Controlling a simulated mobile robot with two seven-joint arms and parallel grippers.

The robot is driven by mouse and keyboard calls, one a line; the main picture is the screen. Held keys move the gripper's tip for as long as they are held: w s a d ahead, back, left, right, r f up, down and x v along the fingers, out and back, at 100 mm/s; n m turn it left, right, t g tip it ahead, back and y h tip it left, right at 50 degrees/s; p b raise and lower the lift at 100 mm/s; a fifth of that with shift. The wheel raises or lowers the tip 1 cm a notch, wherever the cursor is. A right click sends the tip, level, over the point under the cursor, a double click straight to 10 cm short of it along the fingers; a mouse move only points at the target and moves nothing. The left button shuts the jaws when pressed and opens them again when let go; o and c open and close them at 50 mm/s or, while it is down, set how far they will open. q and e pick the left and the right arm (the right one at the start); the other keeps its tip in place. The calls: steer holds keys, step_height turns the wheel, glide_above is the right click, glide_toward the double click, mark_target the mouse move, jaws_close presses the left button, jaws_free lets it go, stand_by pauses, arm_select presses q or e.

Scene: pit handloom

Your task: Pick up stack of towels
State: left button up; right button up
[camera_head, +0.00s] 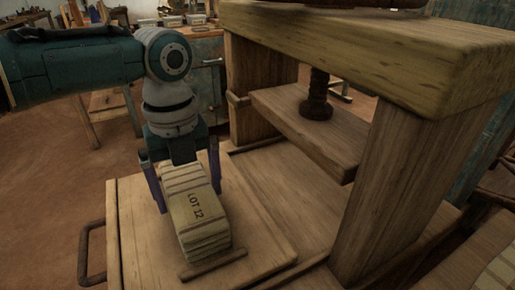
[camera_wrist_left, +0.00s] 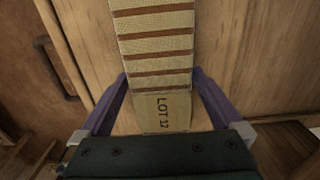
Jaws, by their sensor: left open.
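The stack of towels (camera_head: 204,228) is a cream bundle with brown stripes and a band marked "LOT 12". It lies on a wooden board in the head view. It also shows in the left wrist view (camera_wrist_left: 155,50), running up from between the fingers. My left gripper (camera_head: 183,192) reaches down over the far end of the stack. Its two purple fingers stand open, one on each side of the stack. In the left wrist view the gripper (camera_wrist_left: 160,85) straddles the band end; whether the fingers touch the towels is unclear. My right gripper is not in view.
A wooden press (camera_head: 390,150) with a screw and plate stands close on the right. The board (camera_head: 265,240) under the towels has a metal handle (camera_head: 84,255) at its left and a low wooden strip (camera_head: 213,264) before the stack. Workbenches stand behind. Brown floor is open at left.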

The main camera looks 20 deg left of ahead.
arm_select(q)
steer(key=shift+f, duration=0.2)
steer(key=c, duration=1.2)
